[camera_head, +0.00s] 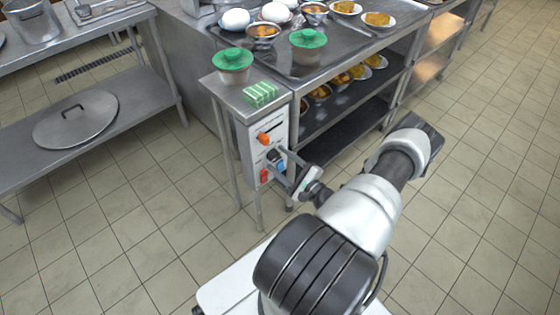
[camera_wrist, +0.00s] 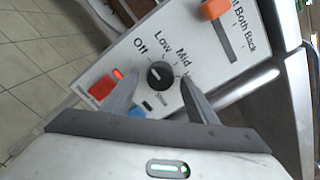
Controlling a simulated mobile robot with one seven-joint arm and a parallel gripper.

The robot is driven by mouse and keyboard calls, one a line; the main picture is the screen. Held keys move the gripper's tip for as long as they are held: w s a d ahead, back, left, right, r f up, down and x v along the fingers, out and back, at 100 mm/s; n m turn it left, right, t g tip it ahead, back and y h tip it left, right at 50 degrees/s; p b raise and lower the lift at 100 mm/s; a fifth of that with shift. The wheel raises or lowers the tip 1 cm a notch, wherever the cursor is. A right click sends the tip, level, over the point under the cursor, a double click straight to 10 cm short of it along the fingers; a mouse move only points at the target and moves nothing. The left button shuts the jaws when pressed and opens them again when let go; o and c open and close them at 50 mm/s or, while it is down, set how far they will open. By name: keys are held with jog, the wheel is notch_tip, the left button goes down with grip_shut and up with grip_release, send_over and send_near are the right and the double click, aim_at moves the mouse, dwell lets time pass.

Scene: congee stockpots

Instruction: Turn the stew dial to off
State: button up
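The stew dial (camera_wrist: 160,75) is a round black knob with a small light mark on the white control panel (camera_wrist: 208,70) in the wrist view. The labels Off, Low and Mid are printed around it. I cannot tell for certain which label the mark points to. My gripper (camera_wrist: 159,80) is open, with one finger left of the dial and one right of it. I cannot tell whether either finger touches the knob. In the head view my gripper (camera_head: 282,163) is at the front of the panel, and it mostly hides the dial there.
An orange slider (camera_wrist: 215,10) is above right of the dial; a lit red switch (camera_wrist: 102,87) and a blue part (camera_wrist: 82,117) are lower left. Green-lidded pots (camera_head: 232,66) and bowls stand on the counter above. The tiled floor (camera_head: 150,210) left of the panel is clear.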

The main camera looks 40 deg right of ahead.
jog(key=s+d+p, duration=0.1)
jog(key=s+p, duration=0.1)
jog(key=s, duration=1.5)
jog(key=shift+s+d, duration=0.2)
